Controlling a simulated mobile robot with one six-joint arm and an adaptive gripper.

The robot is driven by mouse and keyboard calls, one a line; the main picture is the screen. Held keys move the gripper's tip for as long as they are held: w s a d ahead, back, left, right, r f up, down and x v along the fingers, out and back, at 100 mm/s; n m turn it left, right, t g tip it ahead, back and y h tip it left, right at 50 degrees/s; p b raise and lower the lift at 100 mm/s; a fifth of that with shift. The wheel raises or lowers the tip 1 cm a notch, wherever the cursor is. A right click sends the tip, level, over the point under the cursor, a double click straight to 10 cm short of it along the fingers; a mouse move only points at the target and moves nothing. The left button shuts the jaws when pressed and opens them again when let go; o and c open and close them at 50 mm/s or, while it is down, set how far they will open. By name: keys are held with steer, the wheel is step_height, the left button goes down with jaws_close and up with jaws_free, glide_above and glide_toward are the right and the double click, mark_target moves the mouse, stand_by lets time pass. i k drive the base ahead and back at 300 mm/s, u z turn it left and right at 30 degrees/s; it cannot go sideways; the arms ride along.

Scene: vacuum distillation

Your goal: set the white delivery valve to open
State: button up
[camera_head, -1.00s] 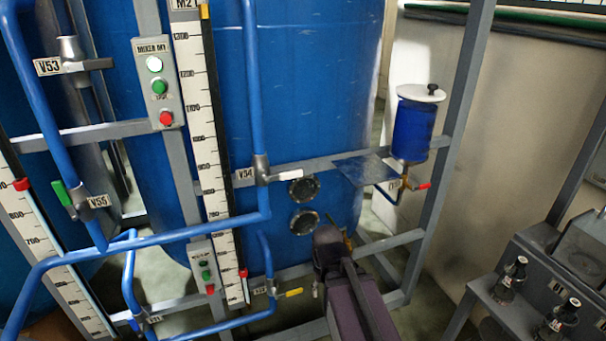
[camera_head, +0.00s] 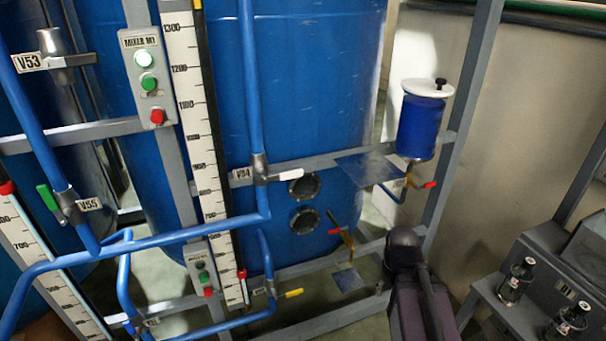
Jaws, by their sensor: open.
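The white delivery valve (camera_head: 288,174) is the white lever on the grey valve body labelled V54, on the vertical blue pipe (camera_head: 250,90) in front of the large blue tank. The lever sticks out to the right, crosswise to the pipe. Nothing touches it. My arm, purple with a dark joint, stands at the lower middle right, to the right of and below the valve. My gripper cannot be made out; only the arm shows.
Left are a green-handled valve (camera_head: 49,198) labelled V55 and a mixer button panel (camera_head: 149,78). Below are a yellow-handled valve (camera_head: 293,293) and a red-handled valve (camera_head: 336,231). A blue canister (camera_head: 418,127) hangs right. Dark bottles (camera_head: 516,280) stand on a rack at lower right.

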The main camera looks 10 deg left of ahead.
mark_target(294, 173)
steer(key=z, duration=0.15)
steer(key=k, duration=1.35)
steer(key=u, duration=0.95)
steer(key=i, duration=1)
